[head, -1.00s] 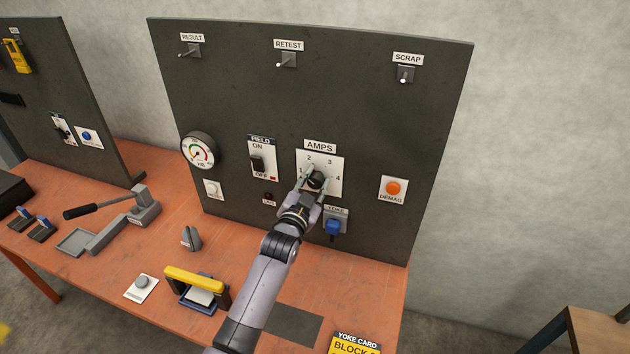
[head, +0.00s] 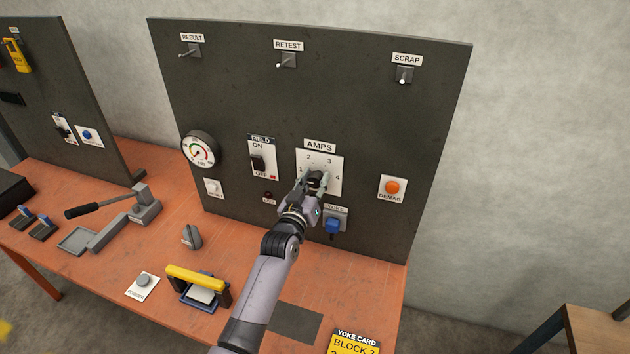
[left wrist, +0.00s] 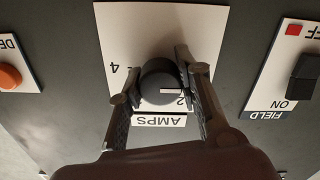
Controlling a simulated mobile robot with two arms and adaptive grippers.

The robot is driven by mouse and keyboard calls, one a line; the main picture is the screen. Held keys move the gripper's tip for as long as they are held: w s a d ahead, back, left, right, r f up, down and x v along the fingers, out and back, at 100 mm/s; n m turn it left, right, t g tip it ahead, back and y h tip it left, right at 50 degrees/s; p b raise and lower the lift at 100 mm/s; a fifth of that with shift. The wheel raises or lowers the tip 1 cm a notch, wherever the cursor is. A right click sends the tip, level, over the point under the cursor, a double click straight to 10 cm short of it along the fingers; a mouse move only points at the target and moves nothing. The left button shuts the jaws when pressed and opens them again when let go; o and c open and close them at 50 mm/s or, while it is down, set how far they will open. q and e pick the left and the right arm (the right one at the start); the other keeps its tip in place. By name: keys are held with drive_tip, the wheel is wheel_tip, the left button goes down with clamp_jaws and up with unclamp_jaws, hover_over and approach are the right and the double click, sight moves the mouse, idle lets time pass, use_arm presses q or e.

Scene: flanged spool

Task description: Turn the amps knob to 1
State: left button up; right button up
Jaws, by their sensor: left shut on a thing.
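The AMPS panel (head: 332,163) is a white plate on the dark board, with 2, 3 and 4 readable in the head view. My left gripper (head: 316,182) reaches it from below, its fingers on both sides of the dark round amps knob (left wrist: 158,84). In the left wrist view the panel (left wrist: 125,30) looks upside down, and my left gripper (left wrist: 158,80) is shut on the knob. A white pointer line on the knob points right, just above the 2 in that view. The finger on that side hides the 1. My right gripper is not in view.
The FIELD switch (head: 258,162) is left of the panel, the orange DEMAG button (head: 393,188) right of it. A blue plug (head: 332,226) sits close below the gripper. A yellow-handled yoke (head: 197,280) and a grey lever tool (head: 142,207) stand on the orange bench (head: 160,245).

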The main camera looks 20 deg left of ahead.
use_arm(q)
drive_tip(key=shift+f, duration=0.15)
idle(0.3)
drive_tip(key=o, duration=1.1)
drive_tip(key=shift+o, duration=0.2)
drive_tip(key=shift+s, duration=0.1)
drive_tip(key=s, duration=1.1)
drive_tip(key=shift+s+a, duration=0.2)
drive_tip(key=shift+s, duration=0.2)
